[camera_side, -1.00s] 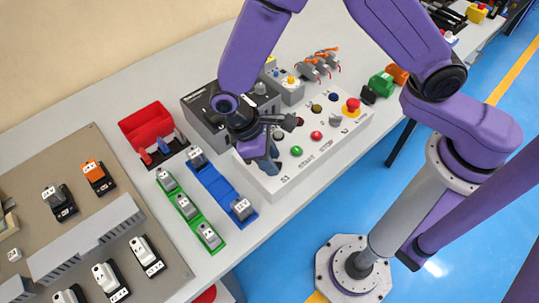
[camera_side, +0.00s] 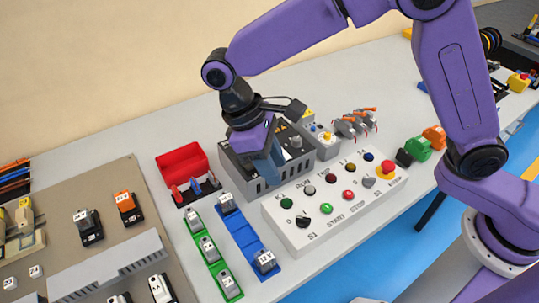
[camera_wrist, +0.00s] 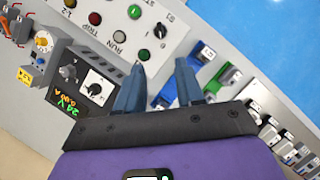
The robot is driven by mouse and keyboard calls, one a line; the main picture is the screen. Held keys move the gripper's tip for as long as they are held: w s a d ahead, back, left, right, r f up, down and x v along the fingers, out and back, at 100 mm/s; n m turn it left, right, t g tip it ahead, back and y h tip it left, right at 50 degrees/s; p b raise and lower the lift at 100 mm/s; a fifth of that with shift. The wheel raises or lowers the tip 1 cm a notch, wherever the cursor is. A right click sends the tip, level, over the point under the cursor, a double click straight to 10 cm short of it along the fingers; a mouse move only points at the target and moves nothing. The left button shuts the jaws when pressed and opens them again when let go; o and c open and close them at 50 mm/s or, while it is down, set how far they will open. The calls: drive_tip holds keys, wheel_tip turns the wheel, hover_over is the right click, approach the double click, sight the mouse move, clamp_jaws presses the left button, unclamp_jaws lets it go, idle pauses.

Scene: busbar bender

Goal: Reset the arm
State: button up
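My gripper (camera_side: 268,178) hangs fingers-down over the table in the side view, in front of the grey power-supply box and left of the white control panel (camera_side: 327,208). In the wrist view, my gripper (camera_wrist: 161,72) shows two blue-grey fingers apart, with nothing between them. The control panel (camera_wrist: 158,50) lies beyond the fingertips in that view, with its knobs and buttons. My fingers appear clear of it, though the exact height is hard to tell.
The grey box (camera_side: 238,172) stands behind my gripper. A red bin (camera_side: 182,163), a blue rail (camera_side: 235,222) and a green rail (camera_side: 208,250) lie to the left. A brown board (camera_side: 110,200) with modules is further left. Green and orange blocks (camera_side: 419,149) sit right of the panel.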

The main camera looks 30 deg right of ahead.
drive_tip(key=shift+v, duration=0.8)
drive_tip(key=s+d+n+t+y, duration=0.1)
drive_tip(key=s+d, duration=0.8)
drive_tip(key=d, duration=0.3)
drive_tip(key=s+d+r+n+t+y, duration=0.1)
drive_tip(key=s+d+n+t+y, duration=0.1)
drive_tip(key=s+d, duration=0.7)
drive_tip(key=d, duration=0.4)
drive_tip(key=shift+r+y, duration=0.15)
drive_tip(key=shift+y, duration=0.15)
